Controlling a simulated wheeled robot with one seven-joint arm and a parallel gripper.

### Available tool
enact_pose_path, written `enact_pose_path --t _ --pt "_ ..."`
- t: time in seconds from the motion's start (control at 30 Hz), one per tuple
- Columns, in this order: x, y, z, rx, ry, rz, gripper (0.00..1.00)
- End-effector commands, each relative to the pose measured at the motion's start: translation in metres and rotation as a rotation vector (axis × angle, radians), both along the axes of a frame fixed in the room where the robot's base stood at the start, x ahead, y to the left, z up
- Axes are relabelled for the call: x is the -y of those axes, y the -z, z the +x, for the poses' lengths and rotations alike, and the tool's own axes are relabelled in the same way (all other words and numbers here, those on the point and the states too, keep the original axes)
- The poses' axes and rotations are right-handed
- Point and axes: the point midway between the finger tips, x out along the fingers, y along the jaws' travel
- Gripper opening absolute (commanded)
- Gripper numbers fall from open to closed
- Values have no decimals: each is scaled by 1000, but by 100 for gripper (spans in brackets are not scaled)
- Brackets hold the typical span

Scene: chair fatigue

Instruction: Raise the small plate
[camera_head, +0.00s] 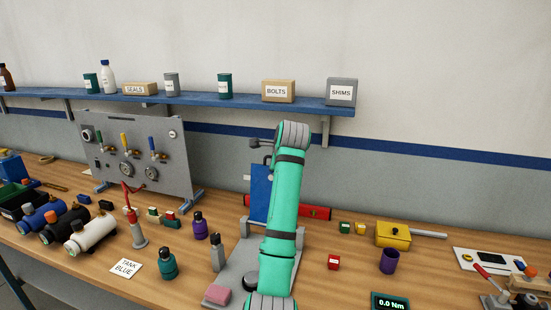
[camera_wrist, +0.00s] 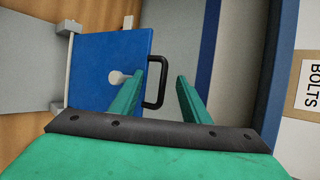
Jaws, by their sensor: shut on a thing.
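The small plate, a blue panel (camera_head: 261,188), stands upright over a grey base (camera_head: 226,272) on the bench, partly hidden behind my arm. In the wrist view the blue plate (camera_wrist: 104,72) has a black loop handle (camera_wrist: 161,84) at its edge and a pale round-ended peg (camera_wrist: 117,77) in front of its face. My gripper (camera_wrist: 168,70) is at the handle, with its green fingers on either side, shut on the handle. The contact itself is hard to see.
A blue shelf (camera_head: 200,99) with boxes and bottles runs along the wall above. A grey valve panel (camera_head: 138,158) stands to the left. A purple bottle (camera_head: 200,226), a red block (camera_head: 333,262) and a purple cup (camera_head: 389,261) are on the bench around the base.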

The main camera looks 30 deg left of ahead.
Motion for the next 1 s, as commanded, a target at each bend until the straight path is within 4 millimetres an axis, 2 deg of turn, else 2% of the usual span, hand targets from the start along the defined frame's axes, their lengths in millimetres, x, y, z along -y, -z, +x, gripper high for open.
enact_pose_path --t 0.03,0.13,0.63,0.8,1.0 --pt "5 12 6 -9 13 -5 27" --pt "9 8 1 -9 14 -4 27" --pt "47 -52 -60 4 3 2 27" --pt "48 -63 -74 5 -6 2 27" --pt "53 -65 -77 4 -4 1 27"
